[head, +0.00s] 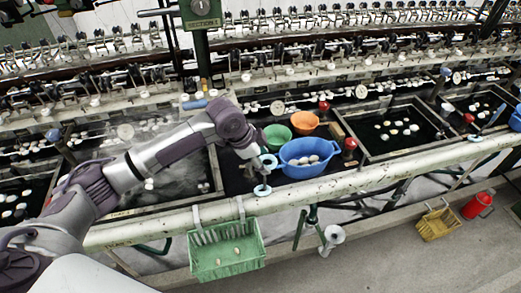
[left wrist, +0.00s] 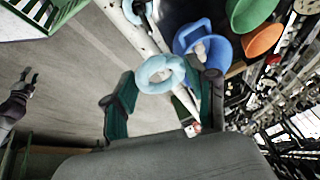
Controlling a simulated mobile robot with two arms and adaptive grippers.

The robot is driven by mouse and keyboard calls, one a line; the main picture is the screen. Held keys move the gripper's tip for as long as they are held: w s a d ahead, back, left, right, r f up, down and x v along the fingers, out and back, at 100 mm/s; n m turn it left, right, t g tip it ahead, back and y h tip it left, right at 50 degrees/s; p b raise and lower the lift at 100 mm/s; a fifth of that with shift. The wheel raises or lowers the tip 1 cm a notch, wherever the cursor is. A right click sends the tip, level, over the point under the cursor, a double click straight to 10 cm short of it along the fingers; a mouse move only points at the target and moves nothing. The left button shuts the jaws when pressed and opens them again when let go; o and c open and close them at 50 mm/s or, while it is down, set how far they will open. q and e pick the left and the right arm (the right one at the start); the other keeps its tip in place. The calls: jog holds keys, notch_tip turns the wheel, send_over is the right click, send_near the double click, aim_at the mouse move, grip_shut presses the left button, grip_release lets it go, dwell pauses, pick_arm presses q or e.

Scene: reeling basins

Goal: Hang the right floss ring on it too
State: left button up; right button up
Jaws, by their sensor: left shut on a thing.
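My left gripper (left wrist: 168,78) is shut on a pale blue floss ring (left wrist: 160,73), which shows between its two green-and-black fingers in the left wrist view. In the head view this ring (head: 268,160) is at the end of my left arm, left of the blue basin. A second pale blue ring (head: 262,190) is at the pale front rail (head: 345,181), below the held one; the arm does not cover it. What holds it there is too small to tell. My right gripper (left wrist: 27,82) shows small at the left edge of the left wrist view, its fingers apart and empty.
The blue basin (head: 290,168) holds several pale cocoons. Green (head: 277,133) and orange (head: 304,120) bowls stand behind it. A green basket (head: 205,268) hangs from the rail's front. Red-topped containers (head: 349,145) stand right of the basin.

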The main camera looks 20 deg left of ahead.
pick_arm(q)
jog(key=shift+w+a+f+m, duration=0.1)
jog(key=shift+w+a+m, duration=0.1)
jog(key=shift+w+m, duration=0.15)
jog(key=shift+a+f+m+h, duration=0.1)
jog(key=shift+a+m+h, duration=0.05)
jog(key=shift+m+h, duration=0.15)
jog(key=shift+a+f, duration=0.1)
jog(key=shift+f, duration=0.2)
jog(key=shift+f+b, duration=0.25)
jog(key=shift+b, duration=0.05)
notch_tip(320, 180, down, 4)
jog(key=b, duration=0.4)
pick_arm(e)
jog(key=f, duration=0.1)
jog(key=s+f, duration=0.1)
jog(key=a+f, duration=0.1)
jog(key=f, duration=0.1)
jog(key=shift+s, duration=0.35)
pick_arm(q)
jog(key=shift+r, duration=0.1)
pick_arm(e)
jog(key=shift+d+r, duration=0.15)
jog(key=shift+d, duration=0.1)
pick_arm(q)
jog(key=shift+p, duration=0.45)
pick_arm(e)
jog(key=shift+d+r, duration=0.15)
jog(key=shift+r, duration=0.05)
